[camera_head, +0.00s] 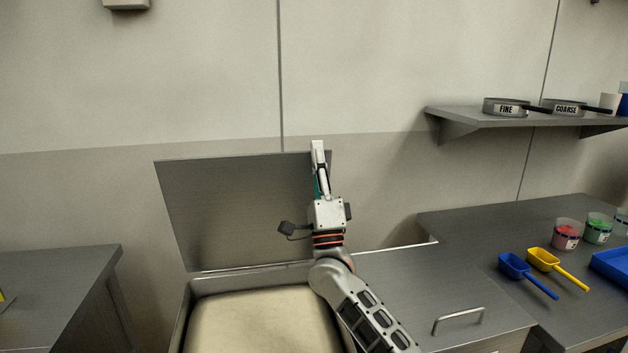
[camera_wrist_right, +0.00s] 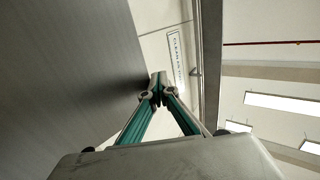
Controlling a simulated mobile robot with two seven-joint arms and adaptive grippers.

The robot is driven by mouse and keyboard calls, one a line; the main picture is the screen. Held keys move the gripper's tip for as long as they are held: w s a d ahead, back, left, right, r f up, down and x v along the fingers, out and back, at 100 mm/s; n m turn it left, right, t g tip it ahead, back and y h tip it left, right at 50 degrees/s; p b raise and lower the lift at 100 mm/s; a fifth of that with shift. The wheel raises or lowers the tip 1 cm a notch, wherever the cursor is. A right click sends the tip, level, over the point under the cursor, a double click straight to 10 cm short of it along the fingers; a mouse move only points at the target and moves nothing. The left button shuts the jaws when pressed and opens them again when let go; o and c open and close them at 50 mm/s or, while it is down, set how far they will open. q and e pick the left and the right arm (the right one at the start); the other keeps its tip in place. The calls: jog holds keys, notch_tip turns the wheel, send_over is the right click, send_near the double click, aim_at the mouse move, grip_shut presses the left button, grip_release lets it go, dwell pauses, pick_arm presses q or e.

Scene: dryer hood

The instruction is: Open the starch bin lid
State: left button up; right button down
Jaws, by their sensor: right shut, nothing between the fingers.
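The starch bin lid (camera_head: 235,210) is a flat grey metal panel. It stands raised, close to upright, at the back of the bin (camera_head: 183,318). Pale starch (camera_head: 262,325) shows in the open bin below it. My right gripper (camera_head: 317,148) is shut and empty, in front of the lid's right edge near its top corner. In the right wrist view the shut fingertips (camera_wrist_right: 158,82) are beside the lid's dark face (camera_wrist_right: 75,70); I cannot tell whether they touch it. My left gripper is not in view.
A closed lid with a handle (camera_head: 458,318) covers the part to the right. The right counter holds a blue scoop (camera_head: 515,266), a yellow scoop (camera_head: 545,260) and small tubs (camera_head: 567,236). A shelf (camera_head: 480,120) with sieves is on the wall. Another counter (camera_head: 60,280) stands left.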

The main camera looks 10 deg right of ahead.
jog(key=w+g+p, duration=0.2)
jog(key=w+g, duration=0.1)
jog(key=w, duration=0.9)
jog(key=shift+r, duration=0.25)
jog(key=shift+w, duration=0.1)
